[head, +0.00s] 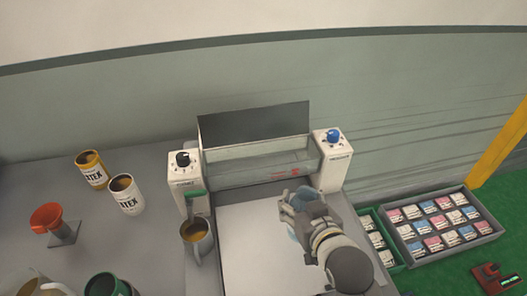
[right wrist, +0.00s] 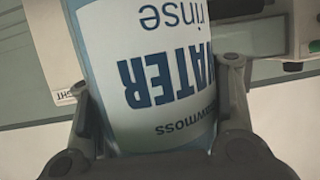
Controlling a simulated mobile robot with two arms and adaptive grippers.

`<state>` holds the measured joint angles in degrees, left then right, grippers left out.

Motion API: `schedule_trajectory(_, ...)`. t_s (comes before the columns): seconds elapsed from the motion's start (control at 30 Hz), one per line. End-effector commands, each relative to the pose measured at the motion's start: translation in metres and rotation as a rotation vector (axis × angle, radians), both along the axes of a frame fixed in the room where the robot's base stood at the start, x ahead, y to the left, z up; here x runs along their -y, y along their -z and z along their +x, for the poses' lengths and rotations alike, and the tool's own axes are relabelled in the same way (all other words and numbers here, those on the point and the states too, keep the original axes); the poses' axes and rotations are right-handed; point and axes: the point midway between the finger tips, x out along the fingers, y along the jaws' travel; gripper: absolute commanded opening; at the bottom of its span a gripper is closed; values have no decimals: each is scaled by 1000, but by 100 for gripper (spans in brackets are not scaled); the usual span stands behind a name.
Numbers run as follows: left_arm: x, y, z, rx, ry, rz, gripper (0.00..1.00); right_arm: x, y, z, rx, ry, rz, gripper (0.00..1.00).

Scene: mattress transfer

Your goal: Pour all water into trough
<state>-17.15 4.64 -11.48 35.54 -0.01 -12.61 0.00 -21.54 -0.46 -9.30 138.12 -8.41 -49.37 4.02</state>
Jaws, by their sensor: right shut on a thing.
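My right gripper (head: 297,206) is over the right part of the white plate, in front of the trough (head: 258,172). It is shut on a bluish water bottle (right wrist: 160,75), with a finger on each side in the right wrist view. The label reads "WATER" and "rinse" and appears upside down there. In the head view my gripper hides most of the bottle, so I cannot tell its tilt or water level. The trough is a pale, see-through channel between two white posts, with a dark panel behind it. My left gripper is not in view.
The left post (head: 185,172) has a black knob and the right post (head: 333,152) a blue one. A grey mug (head: 196,243) stands left of the white plate (head: 245,250). Label trays (head: 440,235) lie right.

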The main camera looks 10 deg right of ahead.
Motion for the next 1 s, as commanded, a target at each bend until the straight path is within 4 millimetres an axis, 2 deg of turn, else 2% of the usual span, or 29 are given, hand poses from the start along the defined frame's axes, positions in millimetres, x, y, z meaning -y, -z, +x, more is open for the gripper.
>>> schedule_trajectory(0.03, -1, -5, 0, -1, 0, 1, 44, -7, -8, 6, 8, -25, -1, 15)
schedule_trajectory(0.6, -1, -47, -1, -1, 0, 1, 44, -107, -59, 60, 20, -397, -2, 15)
schedule_trajectory(0.8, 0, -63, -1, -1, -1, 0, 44, -133, -76, 75, 25, -521, 0, 15)
schedule_trajectory(1.0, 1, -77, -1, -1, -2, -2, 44, -150, -89, 88, 28, -620, 3, 15)
